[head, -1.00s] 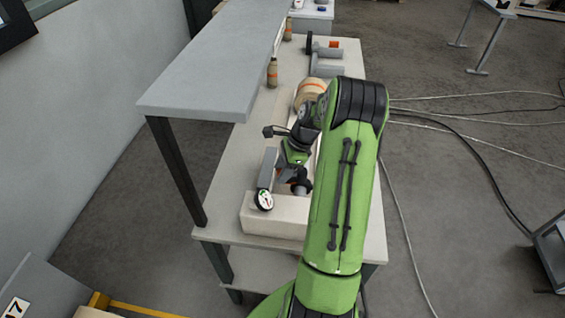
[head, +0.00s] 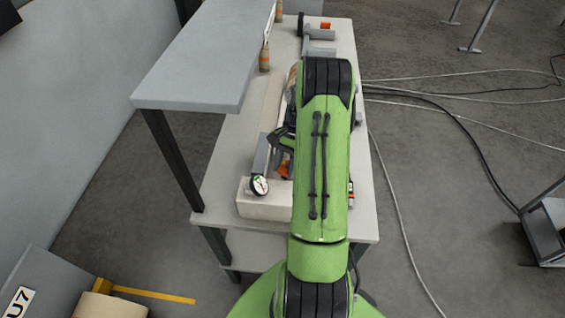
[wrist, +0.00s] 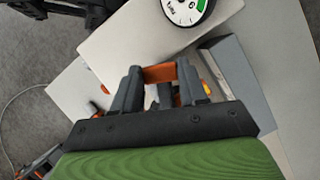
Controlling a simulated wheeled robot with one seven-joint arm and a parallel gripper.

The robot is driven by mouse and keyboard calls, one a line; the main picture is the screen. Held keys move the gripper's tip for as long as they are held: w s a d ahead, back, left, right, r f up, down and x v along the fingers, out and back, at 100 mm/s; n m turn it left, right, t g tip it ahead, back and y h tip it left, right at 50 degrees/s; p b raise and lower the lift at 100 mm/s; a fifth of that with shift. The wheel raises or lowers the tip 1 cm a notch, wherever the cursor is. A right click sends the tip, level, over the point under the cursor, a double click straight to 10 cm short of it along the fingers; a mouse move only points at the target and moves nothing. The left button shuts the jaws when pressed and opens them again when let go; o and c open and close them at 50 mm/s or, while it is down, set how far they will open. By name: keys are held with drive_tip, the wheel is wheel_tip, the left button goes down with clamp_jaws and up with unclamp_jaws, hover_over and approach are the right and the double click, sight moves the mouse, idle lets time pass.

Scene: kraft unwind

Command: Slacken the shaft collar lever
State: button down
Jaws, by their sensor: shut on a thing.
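My gripper (wrist: 159,82) shows in the wrist view with its dark fingers on either side of an orange bar, which looks like the shaft collar lever (wrist: 159,72). The fingers are shut on it. More orange shows behind and between the fingers, but the collar and shaft are mostly hidden there.
A round dial gauge (head: 259,186) stands close by and also shows in the wrist view (wrist: 186,9). A pale block (head: 262,204) lies below it on the bench (head: 215,180). A grey shelf (head: 205,75) overhangs the left side. A brown bottle (head: 264,59) stands farther back.

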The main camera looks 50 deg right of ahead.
drive_tip(key=shift+s+n, duration=0.2)
drive_tip(key=shift+n, duration=0.2)
drive_tip(key=shift+d, duration=0.1)
drive_tip(key=c, duration=0.6)
unclamp_jaws()
drive_tip(key=p+v, duration=0.2)
drive_tip(key=v, duration=1.4)
drive_tip(key=shift+w, duration=0.15)
drive_tip(key=shift+f, duration=0.1)
